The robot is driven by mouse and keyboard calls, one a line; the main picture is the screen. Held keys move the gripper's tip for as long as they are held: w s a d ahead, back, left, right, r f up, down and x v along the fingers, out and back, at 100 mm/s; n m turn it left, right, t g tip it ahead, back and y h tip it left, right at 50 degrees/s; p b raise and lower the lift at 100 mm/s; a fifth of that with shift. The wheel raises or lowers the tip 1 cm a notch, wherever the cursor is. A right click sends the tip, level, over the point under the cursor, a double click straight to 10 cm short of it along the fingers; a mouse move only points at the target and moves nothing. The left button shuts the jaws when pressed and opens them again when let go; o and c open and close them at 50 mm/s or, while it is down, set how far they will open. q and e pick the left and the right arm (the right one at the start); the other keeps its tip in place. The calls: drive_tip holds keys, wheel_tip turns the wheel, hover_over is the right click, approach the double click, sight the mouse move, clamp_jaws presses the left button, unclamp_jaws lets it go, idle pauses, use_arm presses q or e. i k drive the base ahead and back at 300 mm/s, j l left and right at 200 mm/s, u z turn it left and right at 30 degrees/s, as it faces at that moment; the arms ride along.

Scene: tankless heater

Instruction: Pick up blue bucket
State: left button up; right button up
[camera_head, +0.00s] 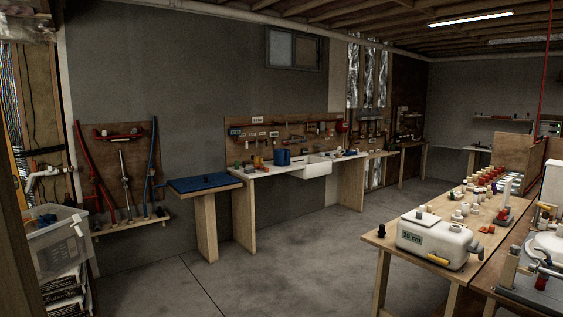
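A small blue bucket-like object (283,157) stands on the white-topped workbench against the back grey wall, left of the white sink. It is far across the room, so its handle and details are too small to make out. Neither of my grippers shows in the head view.
A blue-topped wooden table (205,183) stands left of the white bench (247,171). A wooden table (393,232) with a white tank (438,239) and fittings is at the right. The concrete floor (270,260) between is clear.

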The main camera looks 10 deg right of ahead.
sight(280, 156)
drive_tip(key=i+l+z, duration=0.1)
drive_tip(key=i+z, duration=0.35)
drive_tip(key=i, duration=5.65)
